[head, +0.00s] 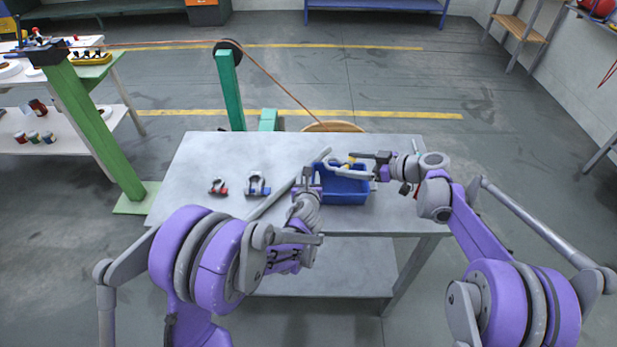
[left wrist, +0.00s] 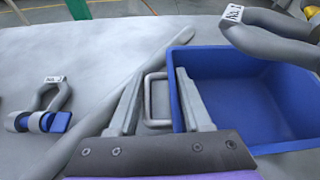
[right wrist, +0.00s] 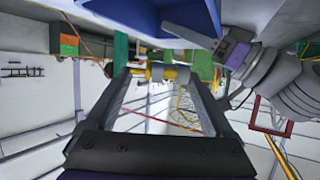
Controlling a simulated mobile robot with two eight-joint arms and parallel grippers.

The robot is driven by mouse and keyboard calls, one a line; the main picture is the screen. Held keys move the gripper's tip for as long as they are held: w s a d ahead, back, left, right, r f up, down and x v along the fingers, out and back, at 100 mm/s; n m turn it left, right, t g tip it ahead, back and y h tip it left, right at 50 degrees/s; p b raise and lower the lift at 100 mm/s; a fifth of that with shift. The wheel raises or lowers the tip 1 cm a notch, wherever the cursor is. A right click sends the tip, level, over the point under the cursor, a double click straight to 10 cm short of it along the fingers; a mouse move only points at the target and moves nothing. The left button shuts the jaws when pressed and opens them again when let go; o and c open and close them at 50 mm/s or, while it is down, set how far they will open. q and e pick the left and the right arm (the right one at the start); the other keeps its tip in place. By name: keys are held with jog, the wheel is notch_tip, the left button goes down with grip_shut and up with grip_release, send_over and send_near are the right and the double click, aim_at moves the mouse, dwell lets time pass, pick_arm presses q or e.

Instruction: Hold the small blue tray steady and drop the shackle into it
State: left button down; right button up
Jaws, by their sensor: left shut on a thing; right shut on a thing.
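The small blue tray (head: 345,198) stands on the grey table, right of its middle. My left gripper (head: 308,180) is at the tray's left side. In the left wrist view its fingers (left wrist: 160,97) straddle the tray's left wall and the grey loop handle there, one finger inside the tray. My right gripper (head: 362,157) is shut on a grey shackle with a yellow pin (head: 349,161) over the tray's back part. The visible tray floor is empty.
A shackle with a red pin (head: 218,187) and one with a blue pin (head: 258,185) stand on the table to the left. A long grey bar lies beside my left gripper. A green post (head: 231,90) with a pulley stands behind the table.

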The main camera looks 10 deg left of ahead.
jog(key=shift+f, duration=0.4)
jog(key=o, duration=1.5)
jog(key=v, duration=1.2)
